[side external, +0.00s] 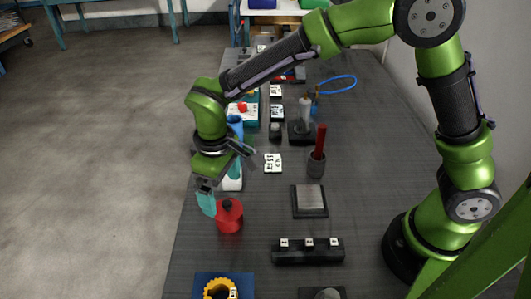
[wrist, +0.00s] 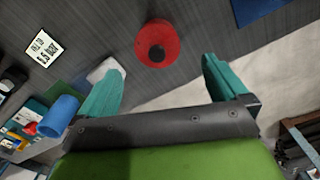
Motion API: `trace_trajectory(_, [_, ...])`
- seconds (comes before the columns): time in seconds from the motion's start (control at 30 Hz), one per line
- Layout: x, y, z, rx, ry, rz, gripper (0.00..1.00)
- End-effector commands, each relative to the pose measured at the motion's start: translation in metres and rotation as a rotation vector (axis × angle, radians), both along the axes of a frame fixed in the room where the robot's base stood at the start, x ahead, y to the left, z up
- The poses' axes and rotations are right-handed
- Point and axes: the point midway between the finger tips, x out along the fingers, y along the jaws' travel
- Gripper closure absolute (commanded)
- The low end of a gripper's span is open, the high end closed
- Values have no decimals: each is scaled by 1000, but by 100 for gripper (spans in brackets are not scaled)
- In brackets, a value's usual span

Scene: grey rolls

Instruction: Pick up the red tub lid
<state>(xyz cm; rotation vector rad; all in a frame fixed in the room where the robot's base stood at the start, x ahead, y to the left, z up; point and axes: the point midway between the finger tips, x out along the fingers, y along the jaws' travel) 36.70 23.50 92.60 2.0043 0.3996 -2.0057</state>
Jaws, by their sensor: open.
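In the side external view the red lid (side external: 229,207) sits on top of an upright red tub (side external: 229,222) near the left edge of the table. My gripper (side external: 217,196) is open, its teal fingers tilted, just behind and to the left of the lid. In the wrist view my gripper (wrist: 162,70) has its fingers spread on either side below the lid, with nothing between them. I see no contact with the lid.
A blue cylinder (wrist: 60,114) and a white item (wrist: 105,70) are beside the left finger in the wrist view. A grey plate (side external: 310,201), a black block with white cubes (side external: 308,251) and a yellow gear (side external: 220,289) are around the tub. The table's left edge is close.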

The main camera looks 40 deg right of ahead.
Motion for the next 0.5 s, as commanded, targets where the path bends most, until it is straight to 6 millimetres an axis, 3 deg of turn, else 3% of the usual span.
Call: trace_trajectory(0.5, [-3,-5,-55,0,0,-1,0])
